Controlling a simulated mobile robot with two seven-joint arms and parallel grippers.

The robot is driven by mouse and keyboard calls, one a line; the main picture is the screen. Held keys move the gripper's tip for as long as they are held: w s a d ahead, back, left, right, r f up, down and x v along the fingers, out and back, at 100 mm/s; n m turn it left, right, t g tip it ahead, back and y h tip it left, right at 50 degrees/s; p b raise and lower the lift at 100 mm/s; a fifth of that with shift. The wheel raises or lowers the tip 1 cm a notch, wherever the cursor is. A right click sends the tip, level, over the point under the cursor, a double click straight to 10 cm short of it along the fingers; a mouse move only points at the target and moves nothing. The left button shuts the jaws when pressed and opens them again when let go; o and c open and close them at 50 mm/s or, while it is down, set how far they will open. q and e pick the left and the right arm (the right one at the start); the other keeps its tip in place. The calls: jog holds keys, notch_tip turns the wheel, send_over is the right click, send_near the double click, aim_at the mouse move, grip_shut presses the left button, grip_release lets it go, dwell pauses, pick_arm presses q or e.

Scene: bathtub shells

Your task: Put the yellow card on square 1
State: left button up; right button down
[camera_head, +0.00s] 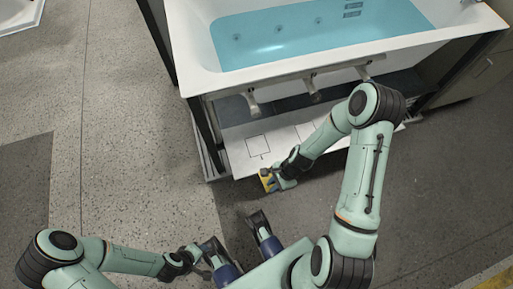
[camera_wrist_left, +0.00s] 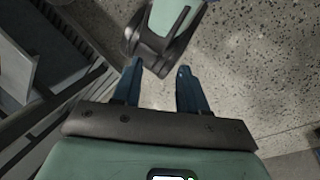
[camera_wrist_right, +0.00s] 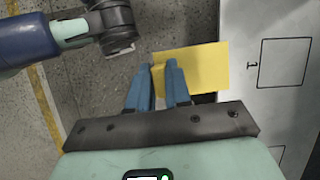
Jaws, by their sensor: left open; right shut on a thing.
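The yellow card (camera_wrist_right: 205,66) is held between the fingers of my right gripper (camera_wrist_right: 160,84), which is shut on it. My left gripper (camera_wrist_left: 160,70) is open and empty over the floor.
The white board (camera_head: 236,152) lies under a white bathtub (camera_head: 190,68) holding blue water. Another outlined square (camera_head: 304,131) is right of square 1, partly near my right arm. Dark frame posts stand at the board's left end. The grey floor in front is open.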

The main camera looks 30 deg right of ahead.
jog(key=shift+m, duration=0.5)
jog(key=w+d+b, duration=0.1)
jog(key=w, duration=0.5)
jog(key=w+d+f+b, duration=0.1)
jog(key=w+d, duration=0.1)
jog(key=w, duration=0.4)
jog(key=w+d+f+b, duration=0.1)
jog(key=w+d, duration=0.1)
jog(key=w, duration=0.3)
jog(key=shift+w+f+b, duration=0.1)
jog(key=shift+w+b, duration=0.2)
jog(key=shift+w, duration=0.1)
jog(key=shift+f, duration=0.85)
jog(key=f+b, duration=0.1)
jog(key=f, duration=0.1)
jog(key=f+b, duration=0.1)
jog(key=f, duration=0.1)
jog(key=shift+w+d+f, duration=0.1)
jog(key=shift+w+f, duration=0.1)
pick_arm(q)
jog(key=w+a+f+t+y, duration=0.1)
jog(key=w+a+f+t, duration=0.1)
jog(key=w+a+f, duration=0.2)
jog(key=w+f, duration=0.2)
jog(key=w, duration=0.2)
jog(key=shift+f+n+t, duration=0.2)
jog(key=shift+n+t, duration=0.1)
pick_arm(e)
jog(key=shift+r, duration=0.15)
